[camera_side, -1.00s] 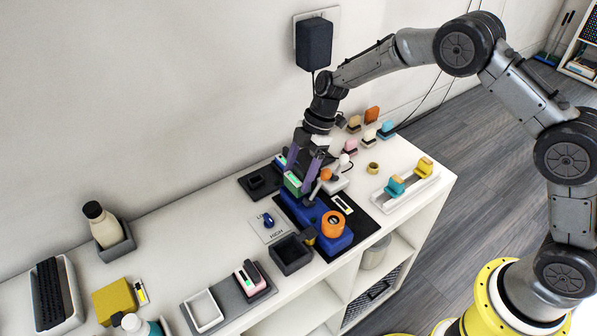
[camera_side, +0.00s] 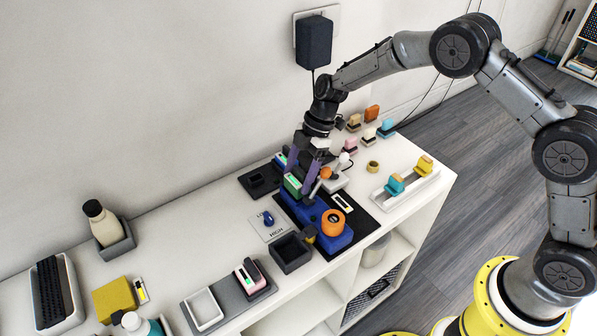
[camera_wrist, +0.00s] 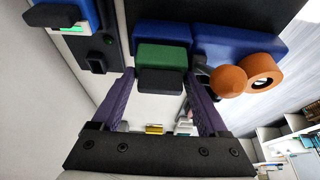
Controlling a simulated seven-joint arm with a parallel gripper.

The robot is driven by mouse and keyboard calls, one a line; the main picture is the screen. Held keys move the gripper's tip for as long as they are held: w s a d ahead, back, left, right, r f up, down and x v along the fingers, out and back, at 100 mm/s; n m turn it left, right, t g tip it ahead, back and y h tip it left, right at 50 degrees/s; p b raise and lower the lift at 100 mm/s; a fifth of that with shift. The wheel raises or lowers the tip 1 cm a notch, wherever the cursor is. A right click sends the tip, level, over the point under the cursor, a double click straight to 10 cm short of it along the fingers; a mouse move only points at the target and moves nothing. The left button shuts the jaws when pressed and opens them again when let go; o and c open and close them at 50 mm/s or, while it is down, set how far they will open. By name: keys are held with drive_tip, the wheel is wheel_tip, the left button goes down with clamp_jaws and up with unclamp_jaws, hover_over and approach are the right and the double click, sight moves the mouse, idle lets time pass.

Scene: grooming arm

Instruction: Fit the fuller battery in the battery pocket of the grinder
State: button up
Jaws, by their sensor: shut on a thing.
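The blue grinder (camera_side: 331,239) lies on a black mat on the white bench, with an orange ring at its near end. Its body (camera_wrist: 235,42) also shows in the wrist view, with an orange knob (camera_wrist: 228,82). My gripper (camera_side: 303,180), with purple fingers (camera_wrist: 162,88), is shut on a green battery (camera_side: 292,185) at the grinder's far end. The green battery (camera_wrist: 162,57) has a dark grey block and sits in line with the blue body. I cannot tell how deep it is seated; the pocket is hidden. A blue battery (camera_side: 280,161) stands on the black charger behind.
A pink battery (camera_side: 250,275) stands on a grey dock at the front. A black open box (camera_side: 291,254) and a card with a blue knob (camera_side: 269,224) lie beside the grinder. A white rack (camera_side: 405,186) with teal and yellow pieces stands right. Several small coloured blocks are behind.

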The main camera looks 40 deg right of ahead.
drive_tip(key=shift+f, duration=0.85)
drive_tip(key=o, duration=1.4)
drive_tip(key=shift+c, duration=0.2)
drive_tip(key=shift+o, duration=0.2)
drive_tip(key=shift+s+f, duration=0.1)
drive_tip(key=v, duration=1.4)
